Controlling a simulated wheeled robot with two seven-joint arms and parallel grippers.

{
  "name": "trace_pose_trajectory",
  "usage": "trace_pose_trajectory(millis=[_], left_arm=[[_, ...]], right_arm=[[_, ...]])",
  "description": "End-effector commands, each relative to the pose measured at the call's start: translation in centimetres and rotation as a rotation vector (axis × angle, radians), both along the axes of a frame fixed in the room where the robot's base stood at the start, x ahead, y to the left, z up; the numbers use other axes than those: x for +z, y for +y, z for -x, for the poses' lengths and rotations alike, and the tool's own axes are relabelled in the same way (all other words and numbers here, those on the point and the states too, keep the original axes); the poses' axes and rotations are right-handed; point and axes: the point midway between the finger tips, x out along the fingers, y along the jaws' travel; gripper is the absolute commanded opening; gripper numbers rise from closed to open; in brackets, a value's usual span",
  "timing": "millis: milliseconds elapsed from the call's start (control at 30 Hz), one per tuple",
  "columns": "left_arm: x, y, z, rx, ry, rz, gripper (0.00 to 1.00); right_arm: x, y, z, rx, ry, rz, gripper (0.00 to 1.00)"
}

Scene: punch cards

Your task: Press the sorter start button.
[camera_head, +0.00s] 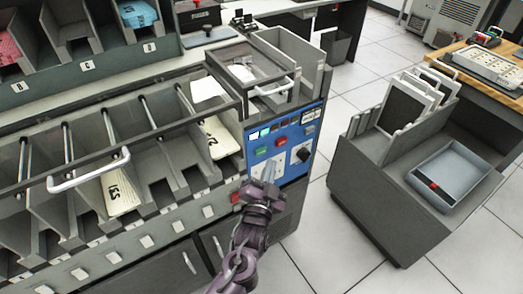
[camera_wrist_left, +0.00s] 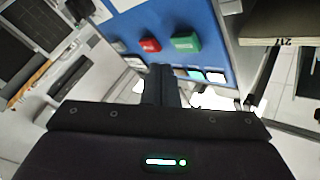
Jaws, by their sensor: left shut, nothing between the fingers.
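The sorter's blue control panel (camera_head: 291,137) is on the right end of the grey machine. It carries a green button (camera_head: 261,151), a red button (camera_head: 280,142) and a dark dial (camera_head: 302,153). My left gripper (camera_head: 268,167) is in front of the panel, just below the green button, with its fingers shut and empty. In the left wrist view, the shut fingers (camera_wrist_left: 160,70) point at the panel, near the green button (camera_wrist_left: 186,43) and red button (camera_wrist_left: 150,45). I cannot tell whether they touch the panel. My right gripper is not in view.
Card bins run along the sorter at left, some with cards (camera_head: 122,192). A clear-lidded hopper (camera_head: 254,76) with a handle sits above the panel. A grey cart (camera_head: 371,190) with a blue-grey tray (camera_head: 450,165) stands at right. Tiled floor (camera_head: 330,220) lies between.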

Motion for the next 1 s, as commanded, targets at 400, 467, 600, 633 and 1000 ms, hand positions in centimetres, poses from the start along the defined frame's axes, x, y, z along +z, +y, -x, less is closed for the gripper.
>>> trace_pose_trajectory(millis=[400,467,600,633,1000], left_arm=[[0.1,-2.0,2.7,0.001,0.0,0.001,0.0],[0.1,-2.0,2.7,0.001,-0.001,0.0,0.0],[0.1,-2.0,2.7,0.001,-0.001,0.0,0.0],[0.1,-2.0,2.7,0.001,-0.001,0.0,0.0],[-0.4,-1.9,2.7,-0.001,0.011,-0.001,0.0]], right_arm=[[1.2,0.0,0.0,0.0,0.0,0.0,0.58],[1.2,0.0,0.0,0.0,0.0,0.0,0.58],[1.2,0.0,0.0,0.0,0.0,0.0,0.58],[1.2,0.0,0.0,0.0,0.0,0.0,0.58],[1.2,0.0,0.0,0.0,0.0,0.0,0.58]])
